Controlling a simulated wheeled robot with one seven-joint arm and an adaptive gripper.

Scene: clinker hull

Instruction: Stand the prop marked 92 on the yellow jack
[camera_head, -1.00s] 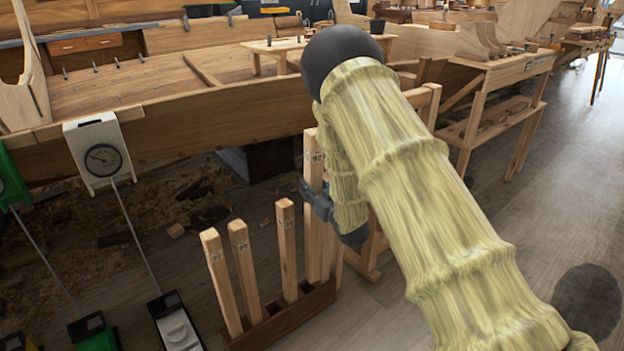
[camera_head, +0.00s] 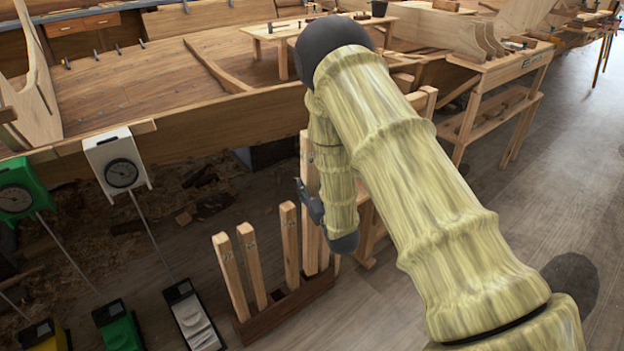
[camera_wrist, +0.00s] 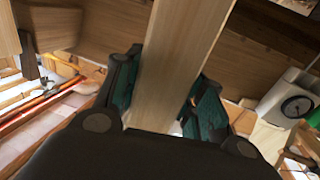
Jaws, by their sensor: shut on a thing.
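My gripper (camera_head: 311,202) is shut on a tall pale wooden prop (camera_wrist: 175,70), which runs between its fingers in the wrist view. In the head view a tall prop (camera_head: 309,240) stands upright at the gripper, its foot at the right end of the dark rack; I cannot tell whether it is clear of the rack. My arm hides part of this area. No number is readable on the held prop. The yellow jack (camera_head: 45,336) is at the lower left corner, cut off by the frame edge, with only part of its base visible.
Several shorter props, one of them (camera_head: 290,243), stand in the rack (camera_head: 262,322). A green jack (camera_head: 120,334) and a white jack (camera_head: 195,318) stand between rack and yellow jack. The hull (camera_head: 230,120) spans behind. A workbench (camera_head: 490,85) stands right.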

